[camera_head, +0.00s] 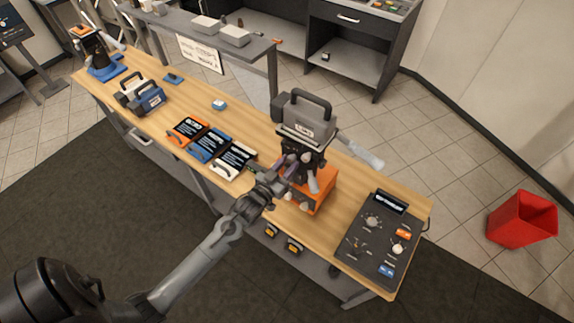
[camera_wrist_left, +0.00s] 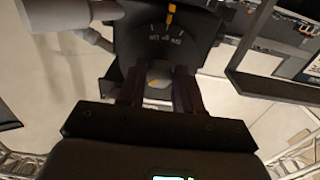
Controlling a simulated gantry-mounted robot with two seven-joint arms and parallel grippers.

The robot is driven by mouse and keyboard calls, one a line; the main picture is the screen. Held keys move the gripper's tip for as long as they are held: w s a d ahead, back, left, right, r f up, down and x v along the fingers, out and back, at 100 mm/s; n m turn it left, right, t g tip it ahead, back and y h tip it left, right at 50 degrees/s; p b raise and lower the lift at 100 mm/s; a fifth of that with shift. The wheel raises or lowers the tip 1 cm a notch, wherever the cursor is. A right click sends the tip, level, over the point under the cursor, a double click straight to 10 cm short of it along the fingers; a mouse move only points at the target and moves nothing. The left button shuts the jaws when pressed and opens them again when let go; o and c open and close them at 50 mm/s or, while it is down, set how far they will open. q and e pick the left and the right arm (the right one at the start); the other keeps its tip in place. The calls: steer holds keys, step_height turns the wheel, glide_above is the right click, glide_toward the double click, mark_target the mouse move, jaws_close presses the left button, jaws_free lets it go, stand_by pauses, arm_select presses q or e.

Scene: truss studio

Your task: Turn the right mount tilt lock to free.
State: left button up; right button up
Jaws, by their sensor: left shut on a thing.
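The right mount (camera_head: 303,150) stands on an orange base (camera_head: 322,188) and carries a grey camera-like device (camera_head: 305,118) with a top handle. My left gripper (camera_head: 288,172) is at the near side of this mount. In the left wrist view its two dark fingers (camera_wrist_left: 158,92) are shut on a small round knob (camera_wrist_left: 158,79), the tilt lock, with an orange mark on it. A dark plate (camera_wrist_left: 200,38) behind it bears tick marks, small lettering and an orange pointer at the top. The lettering is too small to read surely. The knob's sides are hidden by the fingers.
A control panel (camera_head: 378,242) with knobs lies right of the mount. Orange, blue and white cases (camera_head: 209,146) lie to its left. Another mount on a blue base (camera_head: 104,71) stands at the table's far left. A red bin (camera_head: 522,217) is on the floor.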

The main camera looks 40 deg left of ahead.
arm_select(q)
steer(key=n+p, duration=0.2)
steer(key=n, duration=0.1)
steer(key=shift+d+r, duration=0.1)
steer(key=shift+r, duration=0.05)
steer(key=n+p, duration=0.3)
steer(key=n, duration=0.2)
steer(key=shift+d+r+n, duration=0.1)
steer(key=shift+n, duration=0.3)
steer(key=n+p, duration=0.2)
steer(key=n, duration=0.3)
steer(key=shift+r, duration=0.1)
steer(key=shift+d+n+p, duration=0.1)
steer(key=shift+n+p, duration=0.95)
steer(key=shift+n, duration=0.95)
steer(key=o, duration=1)
steer(key=shift+o, duration=0.2)
